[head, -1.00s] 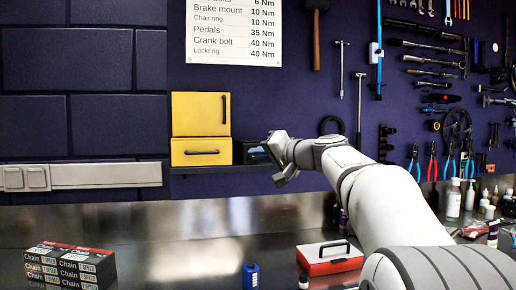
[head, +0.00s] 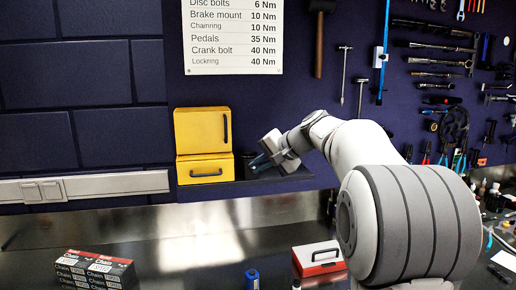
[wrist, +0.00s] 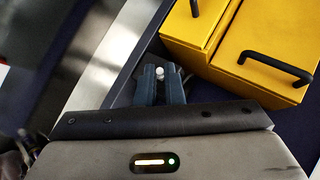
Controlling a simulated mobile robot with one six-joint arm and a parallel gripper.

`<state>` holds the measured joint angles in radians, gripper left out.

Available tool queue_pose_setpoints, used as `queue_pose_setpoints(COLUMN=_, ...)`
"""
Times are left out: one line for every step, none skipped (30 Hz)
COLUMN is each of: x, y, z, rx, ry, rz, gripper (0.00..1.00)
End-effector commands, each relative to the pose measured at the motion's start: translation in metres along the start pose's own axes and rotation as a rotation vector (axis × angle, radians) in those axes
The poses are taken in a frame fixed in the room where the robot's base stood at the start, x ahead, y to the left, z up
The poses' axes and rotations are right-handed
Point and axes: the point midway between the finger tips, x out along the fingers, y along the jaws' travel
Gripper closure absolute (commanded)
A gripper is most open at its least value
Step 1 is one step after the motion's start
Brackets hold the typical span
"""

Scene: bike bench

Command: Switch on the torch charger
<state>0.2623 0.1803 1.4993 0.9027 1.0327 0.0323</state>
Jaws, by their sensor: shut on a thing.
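My gripper (head: 259,163) is at the shelf, just right of the yellow cabinet. In the wrist view its two dark blue fingers (wrist: 161,84) are close together on a small white round-tipped thing (wrist: 160,72). I cannot tell what this thing belongs to. I cannot pick out the torch charger for certain. A dark object (head: 243,163) beside the yellow cabinet is partly hidden by my gripper.
The yellow cabinet (head: 203,132) stands close to my gripper, and its black handles stick out. It also shows in the wrist view (wrist: 225,50). Chain boxes (head: 95,270), a blue bottle (head: 251,279) and a red-and-white case (head: 318,258) stand on the bench below.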

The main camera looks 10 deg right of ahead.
Motion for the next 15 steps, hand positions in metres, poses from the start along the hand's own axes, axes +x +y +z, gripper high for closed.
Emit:
queue_pose_setpoints(x=-0.0037, y=-0.006, z=-0.0023, rx=0.013, ry=-0.013, rz=0.014, gripper=1.0)
queue_pose_setpoints(x=-0.0036, y=-0.0059, z=-0.0025, rx=0.019, ry=-0.02, rz=0.022, gripper=1.0)
queue_pose_setpoints(x=-0.0035, y=-0.0059, z=-0.0026, rx=0.026, ry=-0.029, rz=0.032, gripper=1.0)
queue_pose_setpoints(x=-0.0034, y=-0.006, z=-0.0027, rx=0.032, ry=-0.034, rz=0.038, gripper=1.0)
queue_pose_setpoints(x=-0.0032, y=-0.0061, z=-0.0029, rx=0.038, ry=-0.039, rz=0.044, gripper=1.0)
queue_pose_setpoints(x=-0.0029, y=-0.0059, z=-0.0032, rx=0.043, ry=-0.045, rz=0.051, gripper=1.0)
queue_pose_setpoints(x=-0.0026, y=-0.0056, z=-0.0034, rx=0.047, ry=-0.049, rz=0.056, gripper=1.0)
queue_pose_setpoints(x=-0.0023, y=-0.0054, z=-0.0035, rx=0.051, ry=-0.052, rz=0.06, gripper=1.0)
queue_pose_setpoints(x=-0.002, y=-0.0051, z=-0.0036, rx=0.055, ry=-0.057, rz=0.066, gripper=1.0)
queue_pose_setpoints(x=-0.0018, y=-0.0049, z=-0.0036, rx=0.058, ry=-0.059, rz=0.069, gripper=1.0)
queue_pose_setpoints(x=-0.0016, y=-0.0048, z=-0.0036, rx=0.061, ry=-0.062, rz=0.071, gripper=1.0)
queue_pose_setpoints(x=-0.0015, y=-0.0046, z=-0.0036, rx=0.063, ry=-0.064, rz=0.074, gripper=1.0)
queue_pose_setpoints(x=-0.0013, y=-0.0046, z=-0.0036, rx=0.064, ry=-0.066, rz=0.076, gripper=1.0)
queue_pose_setpoints(x=-0.0012, y=-0.0044, z=-0.0036, rx=0.066, ry=-0.067, rz=0.077, gripper=1.0)
queue_pose_setpoints(x=-0.001, y=-0.0043, z=-0.0035, rx=0.067, ry=-0.068, rz=0.078, gripper=1.0)
